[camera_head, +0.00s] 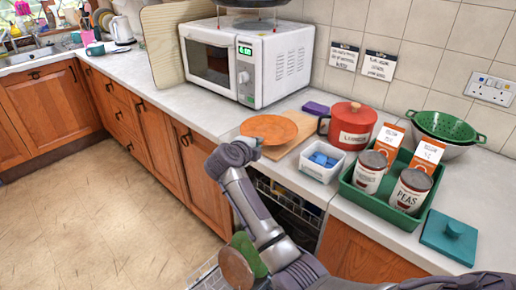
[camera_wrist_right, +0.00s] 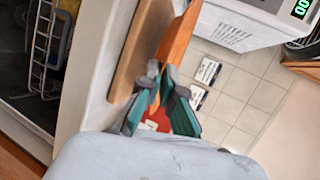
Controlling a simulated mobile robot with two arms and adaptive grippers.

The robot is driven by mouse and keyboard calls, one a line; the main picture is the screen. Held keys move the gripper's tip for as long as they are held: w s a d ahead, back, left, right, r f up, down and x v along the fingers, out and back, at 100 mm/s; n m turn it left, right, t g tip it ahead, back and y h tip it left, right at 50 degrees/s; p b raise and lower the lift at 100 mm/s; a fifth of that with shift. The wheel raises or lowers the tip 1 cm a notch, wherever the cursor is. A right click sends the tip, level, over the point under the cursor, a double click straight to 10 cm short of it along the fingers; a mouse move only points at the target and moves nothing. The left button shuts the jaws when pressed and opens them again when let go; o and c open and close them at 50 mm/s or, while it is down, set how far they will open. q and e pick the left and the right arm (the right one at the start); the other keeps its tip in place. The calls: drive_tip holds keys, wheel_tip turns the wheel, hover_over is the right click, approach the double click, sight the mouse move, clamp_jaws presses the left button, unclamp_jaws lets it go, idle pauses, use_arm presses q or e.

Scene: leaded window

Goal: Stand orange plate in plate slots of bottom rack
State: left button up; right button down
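The orange plate (camera_head: 268,129) is by the counter's front edge, partly over a wooden board (camera_head: 293,138). In the right wrist view the plate (camera_wrist_right: 178,42) shows nearly edge-on, its near rim between my fingertips. My right gripper (camera_head: 250,143) is at the plate's near left rim; in its wrist view the gripper (camera_wrist_right: 160,82) is closed on that rim. The dishwasher (camera_head: 290,207) is open below the counter, partly hidden by my right arm. A wire rack (camera_head: 207,277) shows at the bottom edge, with a brown round piece (camera_head: 236,269) and a green piece (camera_head: 247,250). Its slots are mostly hidden. My left gripper is out of view.
A white tub (camera_head: 321,167) with blue items, a red pot (camera_head: 352,122) and a green tray (camera_head: 375,203) with cans stand right of the board. A microwave (camera_head: 215,75) stands behind the plate. The floor (camera_head: 90,225) at left is clear.

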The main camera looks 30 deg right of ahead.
wheel_tip(320, 180, up, 2)
drive_tip(key=s+d+r, duration=0.7)
drive_tip(key=s+d, duration=0.1)
drive_tip(key=d, duration=0.1)
drive_tip(key=s+a+f+n+t+y, duration=0.25)
drive_tip(key=s+a+n+y, duration=0.2)
drive_tip(key=a, duration=0.35)
drive_tip(key=s+a+f+n+t+y, duration=0.1)
drive_tip(key=s+a+f+n+y, duration=0.2)
drive_tip(key=s+a, duration=0.35)
drive_tip(key=s+a+f+n+t+y, duration=0.2)
drive_tip(key=s+a+f+n+y, duration=0.15)
drive_tip(key=a, duration=0.65)
drive_tip(key=s+a+p, duration=0.5)
drive_tip(key=s+p, duration=0.1)
drive_tip(key=s, duration=0.8)
drive_tip(key=shift+m, duration=0.3)
